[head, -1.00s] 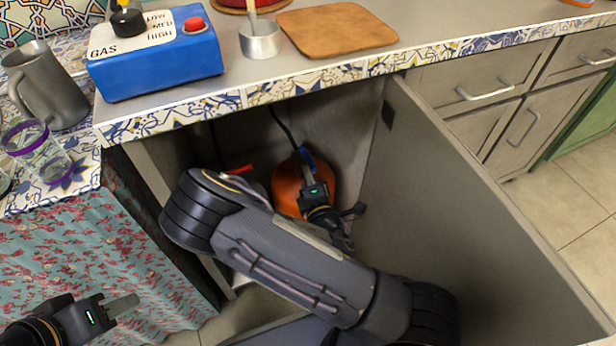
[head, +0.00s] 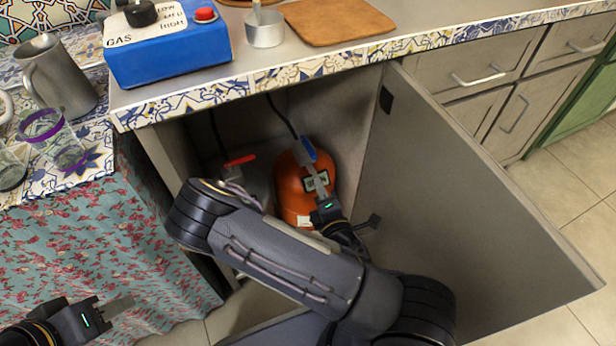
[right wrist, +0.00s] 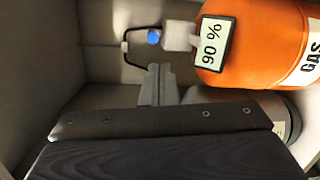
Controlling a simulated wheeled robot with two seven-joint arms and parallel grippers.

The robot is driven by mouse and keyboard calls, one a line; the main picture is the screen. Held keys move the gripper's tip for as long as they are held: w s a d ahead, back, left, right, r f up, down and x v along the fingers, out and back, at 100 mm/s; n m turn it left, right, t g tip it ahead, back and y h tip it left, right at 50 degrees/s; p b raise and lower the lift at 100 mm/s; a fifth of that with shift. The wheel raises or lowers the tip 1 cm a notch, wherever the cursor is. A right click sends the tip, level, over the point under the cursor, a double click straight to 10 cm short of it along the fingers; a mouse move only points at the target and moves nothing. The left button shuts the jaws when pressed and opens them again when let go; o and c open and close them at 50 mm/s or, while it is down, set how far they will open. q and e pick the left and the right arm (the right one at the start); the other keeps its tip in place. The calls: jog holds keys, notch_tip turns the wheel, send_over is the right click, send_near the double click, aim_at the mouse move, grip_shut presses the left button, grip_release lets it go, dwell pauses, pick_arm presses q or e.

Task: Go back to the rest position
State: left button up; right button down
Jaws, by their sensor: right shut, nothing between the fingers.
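My right gripper (head: 309,160) reaches into the open cabinet, in front of the orange gas cylinder (head: 291,190) with its blue valve handle (head: 308,148). In the right wrist view the right gripper (right wrist: 158,82) is shut and empty, apart from the orange cylinder (right wrist: 265,35) and the blue handle (right wrist: 154,36). A label on the cylinder reads 90 %.
The open cabinet door (head: 450,190) stands right of my right arm. The countertop edge (head: 260,82) runs above it. A grey cylinder (head: 262,180) with a red handle (head: 240,160) stands beside the orange one. A blue gas box (head: 170,50), metal pitcher (head: 58,78) and glass (head: 62,150) stand above.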

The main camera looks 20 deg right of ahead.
jog(key=s+d+f+m+g+h, duration=0.35)
jog(key=f+m+g, duration=0.2)
jog(key=m, duration=0.65)
jog(key=s+a+r+m+g+y, duration=0.2)
jog(key=a+r+m+y, duration=0.25)
jog(key=r, duration=0.25)
jog(key=s+a+r+m+g+y, duration=0.2)
jog(key=a+r+m+g+y, duration=0.1)
jog(key=r+y, duration=0.3)
jog(key=s+d+r+h, duration=0.1)
jog(key=s+d+r, duration=0.2)
jog(key=s+r, duration=0.7)
notch_tip(320, 180, up, 32)
jog(key=p, duration=3.4)
jog(key=shift+s+a+r+m+g, duration=0.25)
jog(key=shift+s+m+g, duration=0.1)
jog(key=shift+g, duration=0.1)
